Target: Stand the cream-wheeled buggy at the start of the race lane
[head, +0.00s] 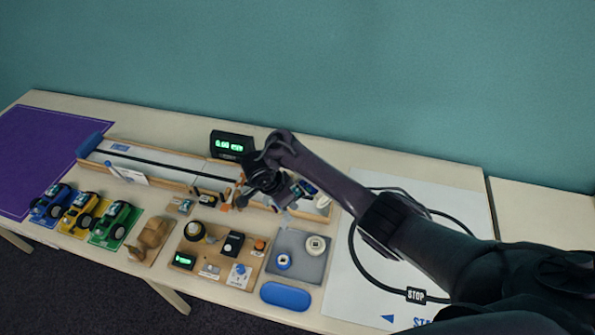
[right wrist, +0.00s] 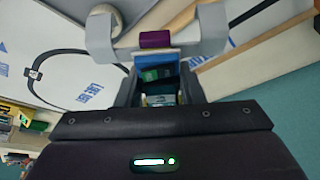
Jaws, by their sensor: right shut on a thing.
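My right gripper (right wrist: 153,38) is shut on a small blue thing (right wrist: 155,58) with a purple end and a dark green part. It may be the buggy; I cannot make out cream wheels on it. In the head view my right gripper (head: 288,205) is over the right part of the race lane (head: 150,158), a long pale board with wooden edges and a dark centre stripe. The blue held thing (head: 307,187) shows partly beside the gripper. I cannot tell whether it touches the lane. My left gripper is out of view.
A green-lit display (head: 231,146) stands behind the lane. A cream round thing (head: 323,202) is at its right end. Blue (head: 50,203), yellow (head: 82,213) and green (head: 115,224) cars stand left. A grey tray (head: 297,273) lies in front. A white sheet (head: 345,290) lies right.

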